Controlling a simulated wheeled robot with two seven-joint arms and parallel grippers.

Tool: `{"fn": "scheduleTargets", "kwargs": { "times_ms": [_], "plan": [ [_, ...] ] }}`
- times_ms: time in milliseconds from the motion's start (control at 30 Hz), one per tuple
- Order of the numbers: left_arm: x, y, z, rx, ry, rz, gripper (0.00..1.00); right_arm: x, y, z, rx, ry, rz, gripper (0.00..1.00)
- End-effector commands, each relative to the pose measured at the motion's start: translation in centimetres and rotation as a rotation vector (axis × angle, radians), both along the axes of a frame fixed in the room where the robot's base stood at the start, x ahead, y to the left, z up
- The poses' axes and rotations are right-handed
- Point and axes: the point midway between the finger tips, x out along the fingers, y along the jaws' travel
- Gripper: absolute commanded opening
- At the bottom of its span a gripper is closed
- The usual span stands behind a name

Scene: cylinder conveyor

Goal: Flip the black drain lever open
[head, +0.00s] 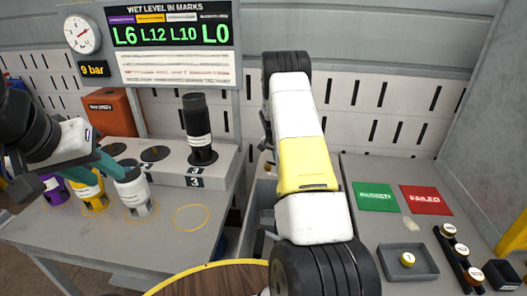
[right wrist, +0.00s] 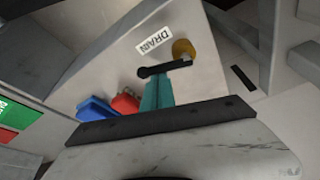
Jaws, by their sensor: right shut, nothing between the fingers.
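In the right wrist view the black drain lever (right wrist: 165,68) lies across the grey panel, under the white DRAIN label (right wrist: 155,39) and next to a round brass fitting (right wrist: 183,49). My right gripper (right wrist: 163,82) is shut and empty. Its teal fingertips are right at the lever and seem to overlap it; I cannot tell whether they touch. In the head view my right arm hides the drain area and the right gripper. My left gripper (head: 118,170) is at the white cylinder (head: 133,190) on the left bench; I cannot tell whether it is open or shut.
Red (right wrist: 125,103) and blue (right wrist: 97,108) parts are beside the lever. In the head view, a black cylinder (head: 197,120) stands on the raised block, purple and yellow cylinders on the left bench. A grey tray (head: 425,262) and green and red pads are right.

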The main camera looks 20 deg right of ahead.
Motion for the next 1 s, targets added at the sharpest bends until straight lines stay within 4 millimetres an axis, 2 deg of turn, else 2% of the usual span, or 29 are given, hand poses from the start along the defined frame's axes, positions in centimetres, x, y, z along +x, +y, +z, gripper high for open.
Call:
{"fn": "scheduleTargets", "kwargs": {
  "times_ms": [500,1000],
  "plan": [
    [0.0,0.0,0.0,0.000,0.000,0.000,0.36,-1.6,1.6,-0.1,-0.002,0.002,-0.488,0.00],
    [0.0,0.0,0.0,0.000,0.000,0.000,0.36,-2.3,3.5,-0.1,-0.001,0.001,-0.953,0.00]
  ]
}}
